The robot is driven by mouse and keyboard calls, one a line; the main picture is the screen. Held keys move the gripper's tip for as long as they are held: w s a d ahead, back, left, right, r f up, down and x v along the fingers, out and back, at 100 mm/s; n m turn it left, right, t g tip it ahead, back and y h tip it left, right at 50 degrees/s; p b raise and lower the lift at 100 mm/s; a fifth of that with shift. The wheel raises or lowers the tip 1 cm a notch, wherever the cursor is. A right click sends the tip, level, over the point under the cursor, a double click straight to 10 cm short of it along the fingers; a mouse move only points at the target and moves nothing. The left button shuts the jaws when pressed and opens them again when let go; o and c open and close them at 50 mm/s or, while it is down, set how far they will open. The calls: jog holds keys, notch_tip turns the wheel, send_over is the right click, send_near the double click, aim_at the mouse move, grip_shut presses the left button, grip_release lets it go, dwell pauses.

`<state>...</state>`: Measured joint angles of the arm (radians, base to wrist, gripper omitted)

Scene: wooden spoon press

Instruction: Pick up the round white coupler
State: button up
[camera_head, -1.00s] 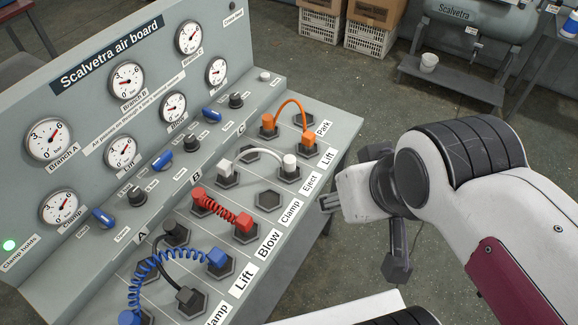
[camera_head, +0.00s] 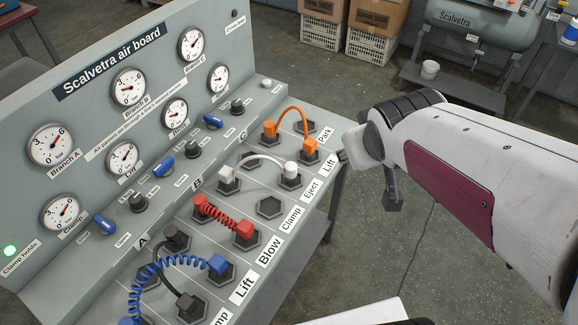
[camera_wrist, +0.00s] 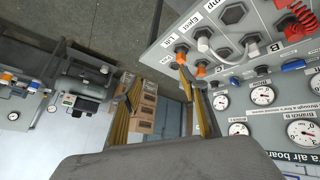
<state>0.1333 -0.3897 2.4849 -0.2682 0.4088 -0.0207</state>
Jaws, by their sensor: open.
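The round white coupler (camera_head: 291,171) sits upright in a hexagonal socket near the board's right edge, by the Eject label. A white hose joins it to a squarer white coupler (camera_head: 228,176) at the left. In the wrist view the round white coupler (camera_wrist: 205,32) is at the upper right, beside the orange hose ends. My gripper (camera_head: 343,157) is apart from it, to its right beyond the board's edge near the Lift label. The wrist view shows its two fingers (camera_wrist: 160,82) spread with nothing held between them.
An orange hose (camera_head: 292,112) arches close behind the white one. A red coiled hose (camera_head: 222,213), a blue coiled hose (camera_head: 165,262) and a black hose (camera_head: 165,280) lie nearer. The gauge panel (camera_head: 100,120) rises at the left. Open floor lies right of the board.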

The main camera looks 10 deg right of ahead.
jog(key=w+d+f+n+t+y, duration=0.2)
jog(key=w+d+f+n, duration=0.2)
jog(key=w+f, duration=0.7)
jog(key=n+t+y, duration=0.1)
jog(key=n+y, duration=0.1)
jog(key=y, duration=0.5)
send_near(291, 173)
jog(key=w+f, duration=0.1)
jog(key=w+d+f, duration=0.1)
jog(key=w, duration=0.1)
jog(key=w+d+f, duration=0.1)
jog(key=shift+w+f, duration=0.35)
jog(key=shift+f, duration=0.05)
jog(key=shift+s+a+f+t+y, duration=0.3)
jog(key=shift+s+a+t+y, duration=0.2)
jog(key=shift+s+a+y, duration=0.15)
jog(key=shift+w, duration=0.1)
jog(key=shift+a, duration=0.1)
jog(key=shift+x, duration=1.35)
